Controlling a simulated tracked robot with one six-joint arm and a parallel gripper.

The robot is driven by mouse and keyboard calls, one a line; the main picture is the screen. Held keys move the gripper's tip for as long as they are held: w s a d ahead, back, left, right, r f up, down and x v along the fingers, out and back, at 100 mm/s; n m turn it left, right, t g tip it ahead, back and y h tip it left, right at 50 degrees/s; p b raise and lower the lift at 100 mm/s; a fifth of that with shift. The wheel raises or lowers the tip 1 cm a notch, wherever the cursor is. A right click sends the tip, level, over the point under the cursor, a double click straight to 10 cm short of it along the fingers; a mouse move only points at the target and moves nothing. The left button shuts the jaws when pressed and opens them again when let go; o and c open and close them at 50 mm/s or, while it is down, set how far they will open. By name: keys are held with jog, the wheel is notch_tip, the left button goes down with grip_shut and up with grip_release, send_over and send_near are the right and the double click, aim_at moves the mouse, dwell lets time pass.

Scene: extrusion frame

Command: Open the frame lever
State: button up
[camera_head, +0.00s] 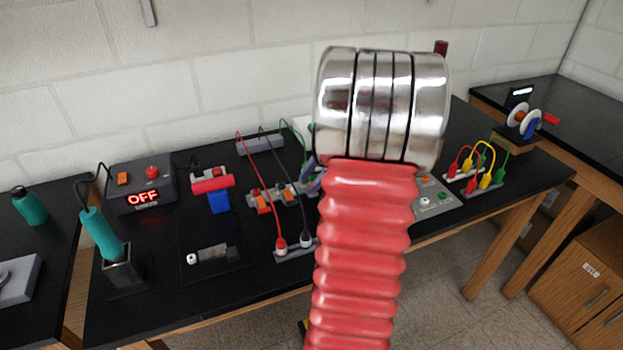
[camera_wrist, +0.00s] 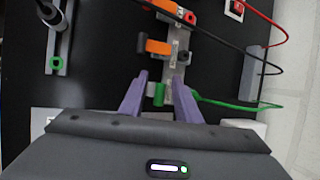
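A row of terminal blocks (camera_wrist: 172,62) on a rail runs up the middle of the wrist view. It carries orange levers (camera_wrist: 158,47) and a small green lever (camera_wrist: 158,93) at its near end, which I take as the frame lever. A green wire (camera_wrist: 235,103) runs from beside this lever. My gripper (camera_wrist: 161,78) is open, with its two purple fingers on either side of the green lever; I cannot tell if they touch it. In the head view my arm hides most of the gripper and the green lever; orange levers (camera_head: 262,203) show left of it.
A red-handled switch (camera_head: 212,185) and a power box reading OFF (camera_head: 142,190) stand to the left. Red and black wires (camera_head: 262,165) arch close by the terminals. A grey button panel (camera_head: 435,200) and plugged cables (camera_head: 480,165) are on the right.

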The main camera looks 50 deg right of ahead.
grip_shut()
dwell(0.4)
jog(key=shift+s+f, duration=0.1)
jog(key=shift+f, duration=0.05)
jog(key=shift+s+a+f+t, duration=0.2)
jog(key=shift+s+t, duration=0.05)
jog(key=shift+t, duration=0.35)
jog(key=shift+c, duration=1.5)
grip_release()
jog(key=o, duration=0.3)
jog(key=shift+r, duration=0.1)
jog(key=shift+d+h, duration=0.1)
jog(key=shift+h, duration=0.2)
